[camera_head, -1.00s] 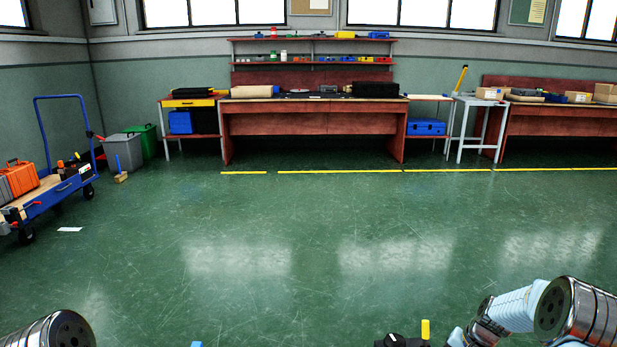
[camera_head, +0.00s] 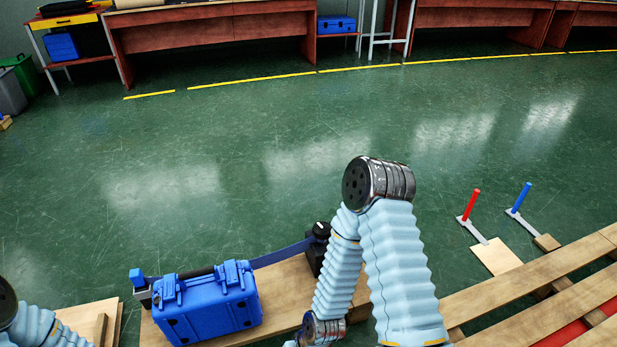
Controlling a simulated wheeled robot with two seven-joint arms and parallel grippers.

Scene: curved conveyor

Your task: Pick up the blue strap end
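A dark blue strap (camera_head: 283,254) runs from the right side of a blue case (camera_head: 212,308) to a black knobbed device (camera_head: 319,240). A small blue piece (camera_head: 137,278) sits on a dark bracket left of the case; it may be the strap end, but I cannot tell for sure. My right arm crosses the middle of the view, its lower part over the board right of the case. My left arm shows only at the bottom left corner. Neither gripper's fingers are in the picture.
The case stands on a wooden board (camera_head: 285,292). Wooden slats (camera_head: 515,285) fill the lower right, near a red post (camera_head: 471,205) and a blue post (camera_head: 521,197). Workbenches (camera_head: 215,42) stand along the back. The green floor (camera_head: 240,175) between is open.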

